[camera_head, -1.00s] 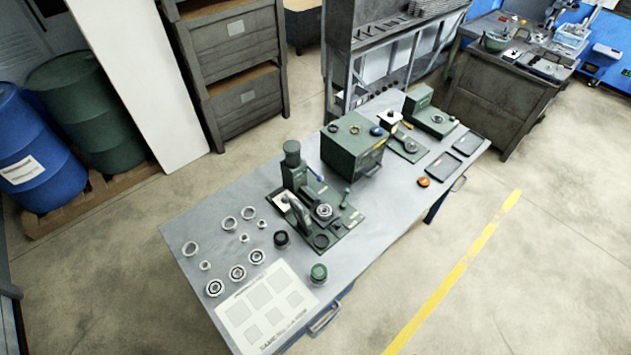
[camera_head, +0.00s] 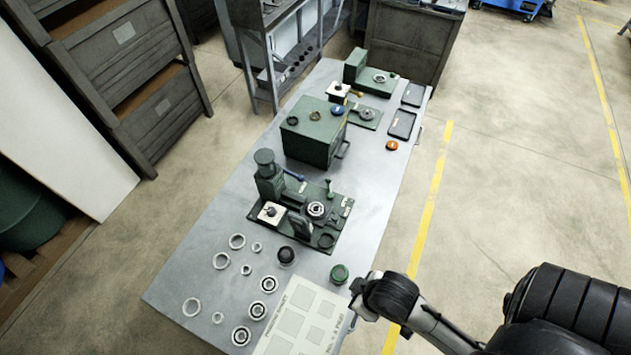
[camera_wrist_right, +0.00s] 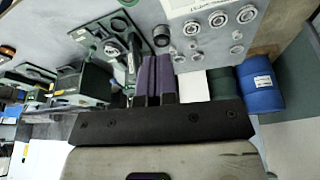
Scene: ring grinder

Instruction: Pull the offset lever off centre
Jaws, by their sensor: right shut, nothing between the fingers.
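The green ring grinder (camera_head: 300,207) stands mid-table in the head view, with a ring seated on it. A blue-tipped lever (camera_head: 294,175) and a green-knobbed lever (camera_head: 329,188) rise from it; a black knob (camera_head: 269,211) sits on its white plate. A yellow-tipped lever (camera_head: 355,93) shows on the fixture farther back. I cannot tell which is the offset lever. My right gripper (camera_wrist_right: 154,60) has its purple fingers together, empty, with the table beyond it. In the head view my right arm comes in at the lower right, apart from the grinder. My left gripper is not in view.
Several loose rings (camera_head: 237,241) and a printed sheet (camera_head: 280,340) lie on the near table. A black cap (camera_head: 287,255) and a green cap (camera_head: 339,273) stand near the grinder. A green box (camera_head: 310,132) stands behind it.

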